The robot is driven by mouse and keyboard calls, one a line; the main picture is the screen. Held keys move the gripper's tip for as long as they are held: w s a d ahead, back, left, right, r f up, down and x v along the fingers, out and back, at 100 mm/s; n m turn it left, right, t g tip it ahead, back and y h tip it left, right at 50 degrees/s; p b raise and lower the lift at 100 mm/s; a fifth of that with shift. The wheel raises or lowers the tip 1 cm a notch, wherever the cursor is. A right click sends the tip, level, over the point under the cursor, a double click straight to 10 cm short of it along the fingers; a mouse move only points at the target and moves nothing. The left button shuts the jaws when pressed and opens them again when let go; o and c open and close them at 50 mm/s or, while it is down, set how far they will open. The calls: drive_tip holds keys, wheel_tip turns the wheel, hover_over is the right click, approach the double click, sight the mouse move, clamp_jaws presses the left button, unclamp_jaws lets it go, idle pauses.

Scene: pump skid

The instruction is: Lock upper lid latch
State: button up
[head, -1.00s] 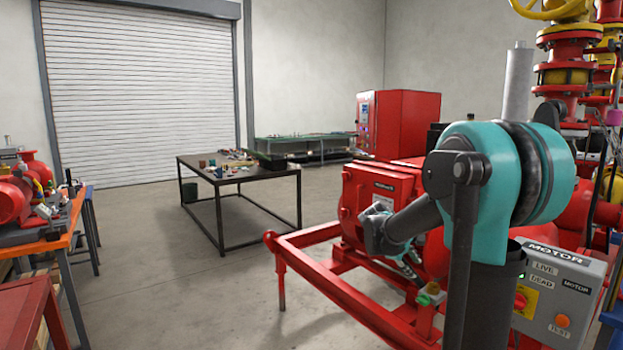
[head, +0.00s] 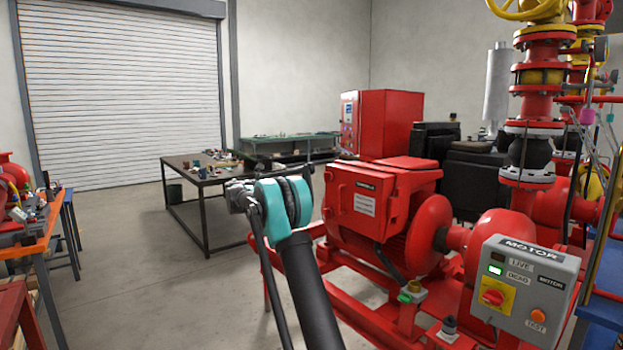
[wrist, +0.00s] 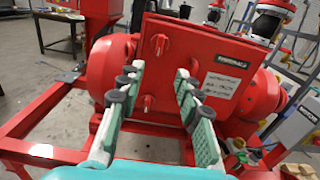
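The red motor terminal box has a lid (wrist: 185,75) with a white text label and a dark nameplate. It also shows in the head view (head: 366,202). In the wrist view an upper red latch (wrist: 158,43) sits near the lid's top left, with a lower red latch (wrist: 149,103) below it. My gripper (wrist: 157,76) is open and empty, its fingers spread before the lid. The upper latch shows beyond and between the fingertips; I see no clear contact with it. In the head view my arm hides the gripper's fingers.
A grey motor control box (head: 525,290) with a red switch stands at the right. The red skid frame (wrist: 45,150) runs low around the motor. A dark table (head: 205,172) with small items is behind. Open floor (head: 150,290) lies to the left.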

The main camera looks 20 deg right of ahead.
sight(328, 177)
drive_tip(key=x, duration=1.7)
drive_tip(key=shift+d+f, duration=0.1)
clamp_jaws()
